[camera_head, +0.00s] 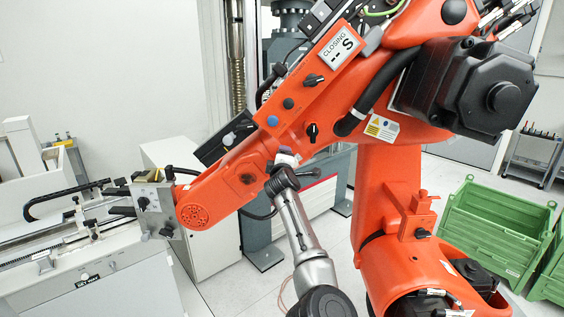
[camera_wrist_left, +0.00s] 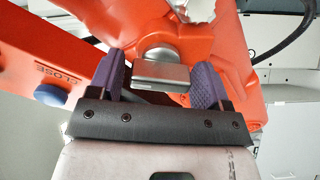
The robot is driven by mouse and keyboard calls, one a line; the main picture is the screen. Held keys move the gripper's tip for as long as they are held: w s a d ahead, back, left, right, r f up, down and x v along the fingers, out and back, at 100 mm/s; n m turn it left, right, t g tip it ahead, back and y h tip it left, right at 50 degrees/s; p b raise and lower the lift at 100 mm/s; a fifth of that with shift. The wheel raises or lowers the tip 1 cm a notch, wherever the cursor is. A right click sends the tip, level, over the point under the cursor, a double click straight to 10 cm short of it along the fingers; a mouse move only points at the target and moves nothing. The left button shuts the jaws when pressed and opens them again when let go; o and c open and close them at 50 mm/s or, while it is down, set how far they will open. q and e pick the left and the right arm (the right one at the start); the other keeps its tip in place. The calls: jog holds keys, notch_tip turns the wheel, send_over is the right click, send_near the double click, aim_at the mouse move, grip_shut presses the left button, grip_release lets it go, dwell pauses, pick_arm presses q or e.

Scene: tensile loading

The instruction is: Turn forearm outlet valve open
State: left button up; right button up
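The big orange industrial arm (camera_head: 235,172) fills the middle of the head view. My left gripper (camera_head: 285,157) is up against the lower side of its forearm, partly hidden there. In the left wrist view, my left gripper (camera_wrist_left: 158,78) has its two purple fingers apart. A grey metal block-shaped handle (camera_wrist_left: 162,73) on a round grey stem lies between them, apparently with a gap on each side. I take it to be the forearm outlet valve; its label is not visible. My right gripper is not in view.
Green crates (camera_head: 490,225) stand at right. A grey bench machine (camera_head: 90,270) stands at left.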

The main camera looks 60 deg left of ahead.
pick_arm(q)
jog(key=shift+o, duration=0.7)
jog(key=b+v, duration=0.4)
jog(key=v, duration=0.9)
jog(key=shift+s+d, duration=0.25)
jog(key=shift+d, duration=0.1)
